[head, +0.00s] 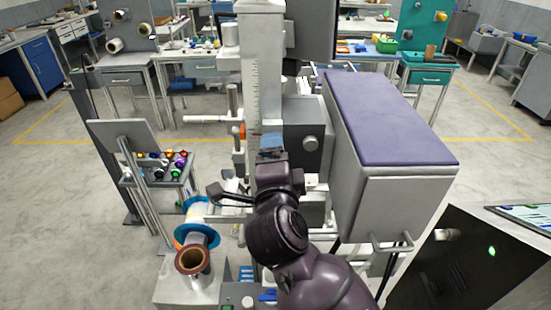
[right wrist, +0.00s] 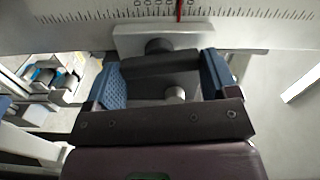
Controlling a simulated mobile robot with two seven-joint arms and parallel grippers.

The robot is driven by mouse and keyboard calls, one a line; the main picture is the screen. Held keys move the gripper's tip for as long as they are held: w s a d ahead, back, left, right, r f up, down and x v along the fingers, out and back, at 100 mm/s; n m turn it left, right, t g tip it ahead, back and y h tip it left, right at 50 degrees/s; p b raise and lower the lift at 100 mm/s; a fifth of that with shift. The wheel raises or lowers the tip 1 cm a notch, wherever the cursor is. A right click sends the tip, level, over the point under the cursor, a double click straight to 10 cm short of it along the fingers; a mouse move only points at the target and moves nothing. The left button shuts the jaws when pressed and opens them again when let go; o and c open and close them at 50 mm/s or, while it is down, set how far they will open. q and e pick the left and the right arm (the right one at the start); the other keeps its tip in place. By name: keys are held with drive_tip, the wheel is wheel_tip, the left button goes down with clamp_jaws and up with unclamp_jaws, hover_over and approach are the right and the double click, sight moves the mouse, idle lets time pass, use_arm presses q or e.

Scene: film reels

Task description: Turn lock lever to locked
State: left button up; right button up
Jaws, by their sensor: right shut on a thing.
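The dark lock lever (right wrist: 160,62) lies as a short bar across the right wrist view, in front of a pale plate (right wrist: 130,38) with a dark round pivot. The plate is on a white column (head: 262,60) with a ruled scale. My right gripper (right wrist: 163,82) has its blue-padded fingers at the two ends of the bar and is shut on it. In the head view my right gripper (head: 271,140) is against the column front, and the lever is hidden there. My left gripper is not in view.
A red pointer (right wrist: 179,10) marks the scale above the lever. A grey box with a purple top (head: 385,115) stands close on the right. A copper-coloured spool (head: 193,260) and a black-ended handle (head: 214,190) are at the left. A small-parts stand (head: 160,185) is farther left.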

drive_tip(key=shift+f+m, duration=0.1)
drive_tip(key=shift+m, duration=0.7)
drive_tip(key=o, duration=0.6)
drive_tip(key=shift+o, duration=0.2)
use_arm(q)
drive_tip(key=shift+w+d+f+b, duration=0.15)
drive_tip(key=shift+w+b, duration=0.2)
drive_tip(key=shift+b, duration=0.3)
use_arm(e)
drive_tip(key=s, duration=1.1)
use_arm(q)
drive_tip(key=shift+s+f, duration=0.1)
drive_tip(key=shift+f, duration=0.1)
